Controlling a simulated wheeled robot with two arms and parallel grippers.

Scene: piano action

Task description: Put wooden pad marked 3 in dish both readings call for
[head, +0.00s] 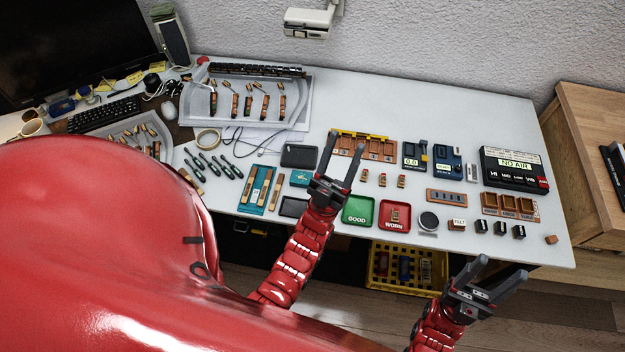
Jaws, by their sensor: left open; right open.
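Three small wooden pads stand in a row on the white table: a left one (365,176), a middle one (382,179) and a right one (401,181). Their marks are too small to read. The green dish (350,219) reads GOOD and looks empty. The red dish (385,224) reads WORN and holds a small wooden piece (395,215). One gauge (411,161) seems to read 0.0; the blue one beside it (447,165) is unreadable. My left gripper (343,150) is open and empty, left of the pads. My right gripper (503,266) is open and empty past the table's front edge.
A black box (515,167) shows NO AIR. A wooden rack (364,145) stands behind the pads. A yellow crate (380,275) sits below the table. The back right tabletop is clear.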

